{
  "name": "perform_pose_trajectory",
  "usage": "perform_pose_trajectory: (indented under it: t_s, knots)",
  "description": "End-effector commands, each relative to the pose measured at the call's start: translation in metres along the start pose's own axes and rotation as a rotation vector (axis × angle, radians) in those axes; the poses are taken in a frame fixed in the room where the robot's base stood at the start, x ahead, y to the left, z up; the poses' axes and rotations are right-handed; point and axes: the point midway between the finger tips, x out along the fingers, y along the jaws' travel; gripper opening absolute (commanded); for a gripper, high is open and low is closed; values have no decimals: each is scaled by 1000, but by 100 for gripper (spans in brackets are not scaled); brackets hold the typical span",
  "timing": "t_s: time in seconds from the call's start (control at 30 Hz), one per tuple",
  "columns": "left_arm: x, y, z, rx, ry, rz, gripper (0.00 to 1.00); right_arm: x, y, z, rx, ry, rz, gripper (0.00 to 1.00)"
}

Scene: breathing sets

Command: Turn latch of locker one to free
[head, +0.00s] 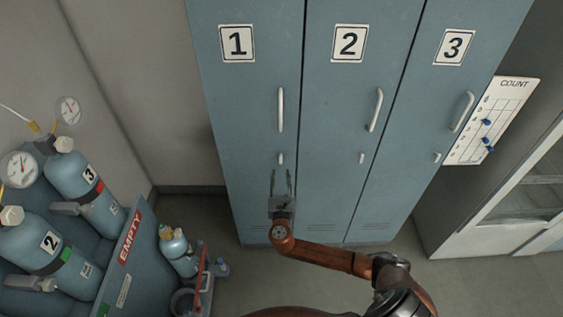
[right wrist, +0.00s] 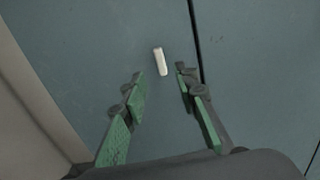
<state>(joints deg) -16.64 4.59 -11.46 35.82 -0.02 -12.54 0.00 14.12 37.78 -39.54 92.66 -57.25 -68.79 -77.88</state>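Locker one (head: 243,110) is a blue-grey door with a "1" plate, closed, at the left of three lockers. Its latch (head: 281,158) is a small white bar below the long handle (head: 281,110), standing about upright. In the right wrist view the latch (right wrist: 160,61) shows slightly tilted, ahead of the fingertips and between their lines. My right gripper (head: 281,174) is open and empty, just below the latch in the head view. Its green-padded fingers (right wrist: 158,88) stand apart in the wrist view, and no contact with the latch shows. My left gripper is not in view.
Lockers two (head: 340,110) and three (head: 425,110) have their own handles and latches to the right. A count board (head: 492,120) hangs beside them. Floor before locker one is mostly clear.

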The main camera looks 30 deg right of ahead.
Motion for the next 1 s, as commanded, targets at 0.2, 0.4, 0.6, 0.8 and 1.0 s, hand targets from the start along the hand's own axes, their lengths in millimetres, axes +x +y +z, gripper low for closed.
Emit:
perform_pose_trajectory:
  t_s: [0.2, 0.4, 0.6, 0.8, 1.0]
  knots:
    - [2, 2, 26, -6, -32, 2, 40, 29, 0, 2, -3, -6, -2, 28]
    - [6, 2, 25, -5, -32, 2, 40, 59, -1, 0, -3, -3, -2, 28]
    - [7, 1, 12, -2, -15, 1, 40, 74, -1, 0, -2, 0, -2, 28]
    - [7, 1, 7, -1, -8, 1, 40, 76, 0, 0, 0, 0, -1, 28]
    - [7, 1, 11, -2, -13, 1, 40, 75, 0, 0, 0, 0, -1, 19]
